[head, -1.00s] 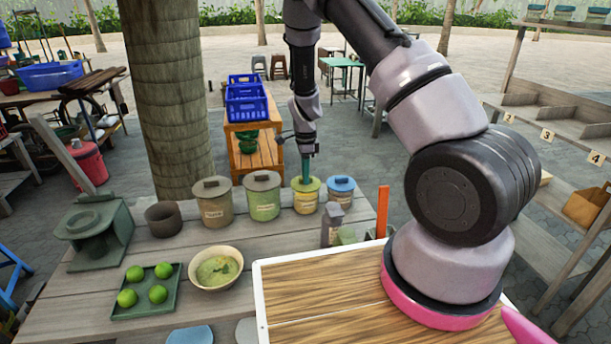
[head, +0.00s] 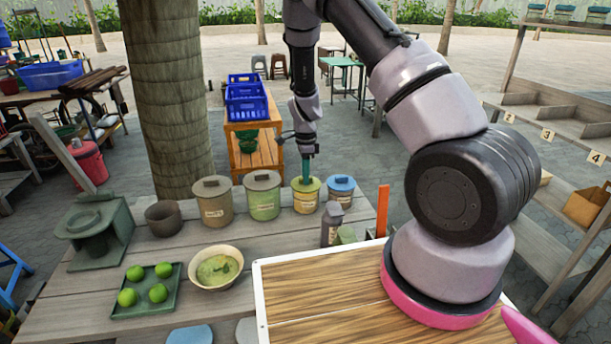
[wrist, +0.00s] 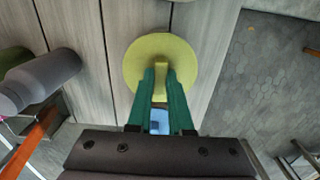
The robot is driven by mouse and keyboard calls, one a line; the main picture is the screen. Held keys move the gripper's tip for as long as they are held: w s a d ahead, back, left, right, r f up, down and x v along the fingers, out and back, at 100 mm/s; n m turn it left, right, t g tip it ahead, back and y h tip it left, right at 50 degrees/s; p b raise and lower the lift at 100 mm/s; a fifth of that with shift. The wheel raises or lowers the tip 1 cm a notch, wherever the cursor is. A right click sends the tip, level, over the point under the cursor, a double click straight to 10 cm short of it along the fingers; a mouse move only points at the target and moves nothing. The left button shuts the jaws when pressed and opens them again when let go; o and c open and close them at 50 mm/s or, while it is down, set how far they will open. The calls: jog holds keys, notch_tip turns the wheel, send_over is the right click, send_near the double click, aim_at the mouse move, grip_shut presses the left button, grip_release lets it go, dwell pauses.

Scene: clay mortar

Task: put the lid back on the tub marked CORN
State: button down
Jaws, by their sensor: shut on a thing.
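My gripper (head: 306,172) points straight down over the yellow tub (head: 306,203), which stands in the row on the wooden table. In the wrist view its green fingers (wrist: 161,76) are shut on the upright handle of a round yellow lid (wrist: 182,47). In the head view the yellow lid (head: 299,185) looks level and lies at the tub's rim. I cannot tell whether it rests fully on it. The tub's label is too small to read, so I cannot confirm CORN. The wrist view hides the tub beneath the lid.
A lidded green tub (head: 262,204) and tan tub (head: 213,210) stand left; a blue-lidded tub (head: 341,194) stands close right. A grey bottle (head: 331,228) and small green block (head: 346,235) are in front. A bowl (head: 216,270) and lime tray (head: 170,303) sit nearer.

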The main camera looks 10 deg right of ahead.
dwell(0.4)
jog(key=c, duration=0.7)
grip_release()
jog(key=shift+c, duration=0.2)
jog(key=shift+o, duration=0.3)
jog(key=o, duration=0.4)
jog(key=shift+r, duration=3.45)
